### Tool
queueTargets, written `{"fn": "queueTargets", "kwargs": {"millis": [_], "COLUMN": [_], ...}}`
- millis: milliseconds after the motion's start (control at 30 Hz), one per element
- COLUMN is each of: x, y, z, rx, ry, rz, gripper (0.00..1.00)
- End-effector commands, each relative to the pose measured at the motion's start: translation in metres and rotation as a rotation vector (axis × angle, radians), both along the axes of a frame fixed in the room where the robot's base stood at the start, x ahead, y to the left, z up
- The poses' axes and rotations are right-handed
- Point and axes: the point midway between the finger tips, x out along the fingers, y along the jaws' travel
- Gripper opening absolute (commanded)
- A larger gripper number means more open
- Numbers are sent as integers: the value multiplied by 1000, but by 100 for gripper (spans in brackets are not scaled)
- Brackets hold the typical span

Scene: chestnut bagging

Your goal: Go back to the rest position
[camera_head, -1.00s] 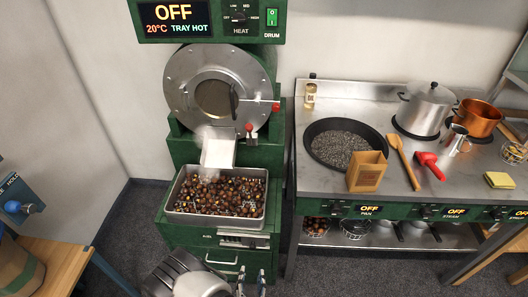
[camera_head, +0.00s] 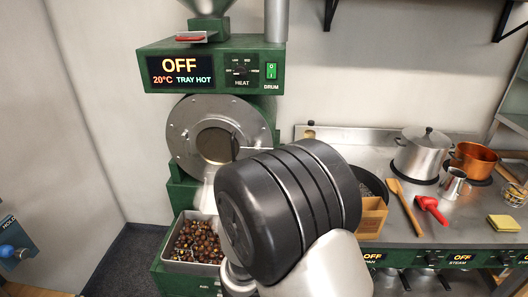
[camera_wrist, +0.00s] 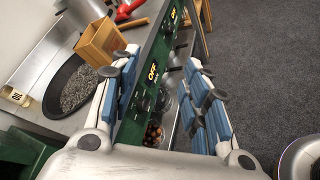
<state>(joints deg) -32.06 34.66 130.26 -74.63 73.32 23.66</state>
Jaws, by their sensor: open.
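My gripper (camera_wrist: 165,100) is open and empty in the wrist view, with its blue-padded fingers spread apart. Behind the fingers are the green counter front and the grey floor. In the head view my dark arm joint and pale link fill the middle, and the gripper itself does not show there.
The roaster panel (camera_head: 212,66) reads OFF and TRAY HOT.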

Motion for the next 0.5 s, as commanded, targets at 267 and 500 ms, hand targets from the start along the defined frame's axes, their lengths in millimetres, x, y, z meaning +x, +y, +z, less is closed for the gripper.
{"fn": "queueTargets", "kwargs": {"millis": [267, 500], "x": [-86, -144], "y": [-44, -31], "z": [58, 85], "rx": [399, 815], "ry": [-129, -289], "rz": [-450, -713], "gripper": [42, 42]}}
